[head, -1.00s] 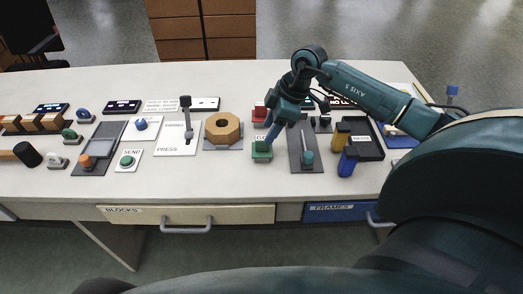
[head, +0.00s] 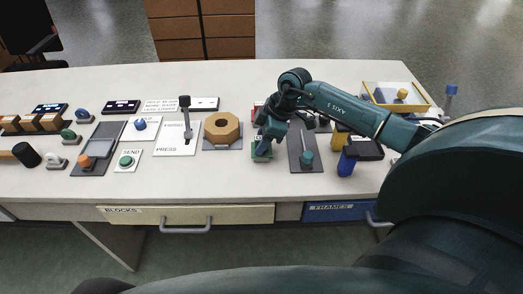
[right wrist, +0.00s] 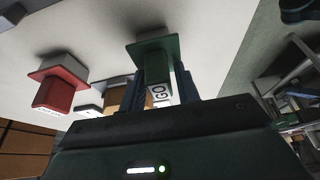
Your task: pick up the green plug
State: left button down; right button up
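In the right wrist view the green plug (right wrist: 157,52) has a wide flange and a label reading GO. The two fingers of my right gripper (right wrist: 163,88) lie on either side of its body. I cannot tell whether they press on it. My left gripper is not in view.
A red plug (right wrist: 58,85) stands close by in the right wrist view. The front table edge is clear.

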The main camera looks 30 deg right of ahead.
grip_shut()
